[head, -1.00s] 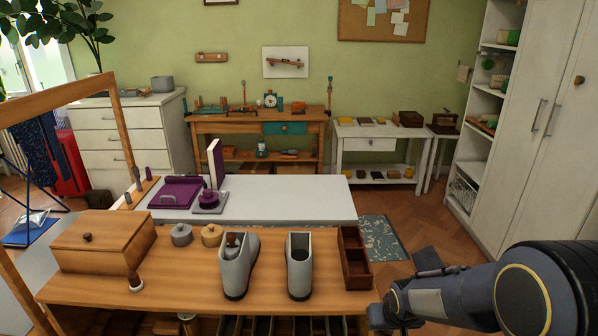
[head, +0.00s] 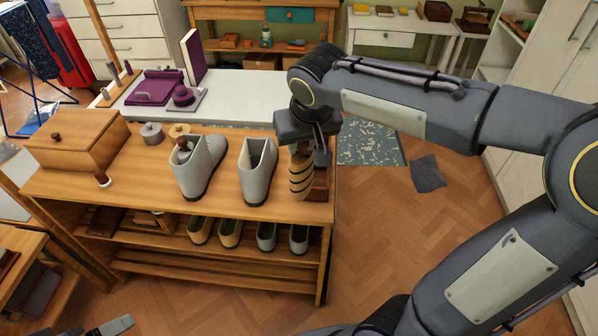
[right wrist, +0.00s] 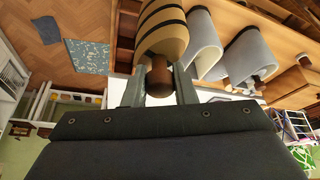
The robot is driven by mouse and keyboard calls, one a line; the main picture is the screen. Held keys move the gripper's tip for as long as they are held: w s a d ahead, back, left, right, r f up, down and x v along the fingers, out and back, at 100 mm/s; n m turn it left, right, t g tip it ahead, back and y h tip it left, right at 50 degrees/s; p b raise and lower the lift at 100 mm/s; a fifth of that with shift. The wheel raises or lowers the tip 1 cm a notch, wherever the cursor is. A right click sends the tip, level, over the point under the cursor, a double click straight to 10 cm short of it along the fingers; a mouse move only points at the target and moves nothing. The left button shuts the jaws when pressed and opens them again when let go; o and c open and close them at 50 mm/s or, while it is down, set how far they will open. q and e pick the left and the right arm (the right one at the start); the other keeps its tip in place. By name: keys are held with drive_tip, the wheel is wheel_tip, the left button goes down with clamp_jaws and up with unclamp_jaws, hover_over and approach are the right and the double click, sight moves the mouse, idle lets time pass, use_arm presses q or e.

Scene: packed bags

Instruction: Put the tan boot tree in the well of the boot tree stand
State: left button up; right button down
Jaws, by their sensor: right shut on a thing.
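My right gripper (head: 301,148) is shut on the brown knob of the tan boot tree (head: 301,176), which has dark bands and hangs upright, knob up. The right wrist view shows the knob (right wrist: 158,78) between the fingers and the banded body (right wrist: 163,32) beyond. A dark wooden box (head: 321,187), which looks like the boot tree stand, is at the bench's right end. The tree and gripper hide much of it, so I cannot tell if the tree is over, in or in front of its well. A grey shape (head: 112,327) at the bottom left may be my left gripper.
Two grey boots (head: 257,172) stand left of the tan tree; the left boot (head: 196,168) holds a grey, brown-knobbed tree. A lidded wooden box (head: 78,143) is at the bench's left. Shoes fill the shelf below. Open floor (head: 400,230) lies right of the bench.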

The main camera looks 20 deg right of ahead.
drive_tip(key=shift+w+d+r, duration=0.1)
drive_tip(key=shift+w+r, duration=0.1)
drive_tip(key=shift+r, duration=0.15)
drive_tip(key=w+d+f+p, duration=0.2)
drive_tip(key=w+d+f, duration=0.7)
drive_tip(key=f, duration=0.3)
drive_tip(key=shift+w+d+f+p, duration=0.15)
drive_tip(key=shift+w+f+p, duration=0.2)
drive_tip(key=shift+f, duration=0.05)
drive_tip(key=shift+f, duration=0.25)
drive_tip(key=c, duration=1.2)
unclamp_jaws()
drive_tip(key=shift+r, duration=0.1)
